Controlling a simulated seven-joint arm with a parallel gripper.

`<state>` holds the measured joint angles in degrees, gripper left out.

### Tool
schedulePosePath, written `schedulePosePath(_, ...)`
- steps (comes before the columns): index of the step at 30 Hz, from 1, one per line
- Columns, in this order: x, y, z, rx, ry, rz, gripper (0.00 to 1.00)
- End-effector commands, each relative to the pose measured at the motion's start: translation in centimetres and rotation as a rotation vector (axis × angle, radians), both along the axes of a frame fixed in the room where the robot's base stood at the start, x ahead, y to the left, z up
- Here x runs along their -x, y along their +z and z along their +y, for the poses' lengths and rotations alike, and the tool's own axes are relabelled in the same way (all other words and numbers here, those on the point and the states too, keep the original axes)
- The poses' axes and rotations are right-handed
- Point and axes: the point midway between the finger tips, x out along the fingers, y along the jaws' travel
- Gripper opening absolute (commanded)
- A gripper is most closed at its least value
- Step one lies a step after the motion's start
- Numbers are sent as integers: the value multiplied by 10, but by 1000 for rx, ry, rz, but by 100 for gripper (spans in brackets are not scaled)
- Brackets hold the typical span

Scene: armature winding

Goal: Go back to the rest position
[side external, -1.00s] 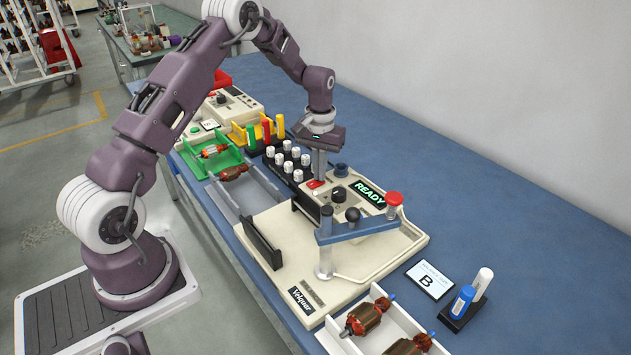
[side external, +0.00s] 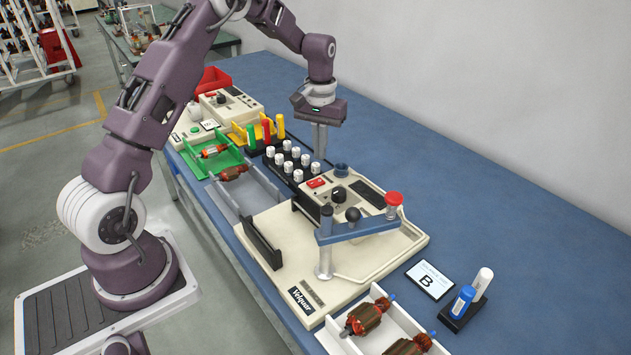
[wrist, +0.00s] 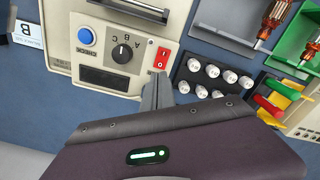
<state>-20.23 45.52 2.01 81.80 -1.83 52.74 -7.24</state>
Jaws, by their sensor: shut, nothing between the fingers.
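My gripper (side external: 319,155) is shut and empty. In the side external view it hangs pointing down above the back of the cream winding machine (side external: 285,225), clear of it. In the wrist view my gripper's fingers (wrist: 158,88) are together, near the red switch (wrist: 162,57) and the rack of white spools (wrist: 212,76). The red switch also shows in the side external view (side external: 316,183). The machine's display (side external: 371,194) is dark, and it is dark in the wrist view too (wrist: 103,79).
A green tray (side external: 216,162) and a grey tray (side external: 247,190) hold armatures. A white tray (side external: 335,338) with armatures is at the front. Colored markers (side external: 266,131), a card marked B (side external: 431,279) and a blue and white marker stand (side external: 462,308) are nearby. The right of the blue table (side external: 480,180) is clear.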

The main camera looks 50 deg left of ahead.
Motion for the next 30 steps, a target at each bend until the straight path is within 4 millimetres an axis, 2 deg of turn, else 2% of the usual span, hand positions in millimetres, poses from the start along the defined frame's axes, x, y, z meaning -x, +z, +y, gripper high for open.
schedulePosePath(6,0,0,0,0,0,0,0)
schedulePosePath(8,1,6,-3,-2,-5,-6,0)
schedulePosePath(11,12,47,-22,-15,-47,-49,0)
schedulePosePath(12,22,74,-37,-24,-77,-79,0)
schedulePosePath(14,47,114,-61,-38,-130,-127,0)
schedulePosePath(15,67,138,-78,-47,-168,-161,0)
schedulePosePath(17,102,167,-101,-61,-223,-211,0)
schedulePosePath(19,146,191,-125,-76,-288,-270,0)
schedulePosePath(21,191,203,-144,-90,-350,-328,0)
schedulePosePath(24,248,204,-162,-108,-427,-399,0)
schedulePosePath(27,285,195,-171,-120,-479,-449,0)
schedulePosePath(30,304,187,-174,-127,-507,-474,0)
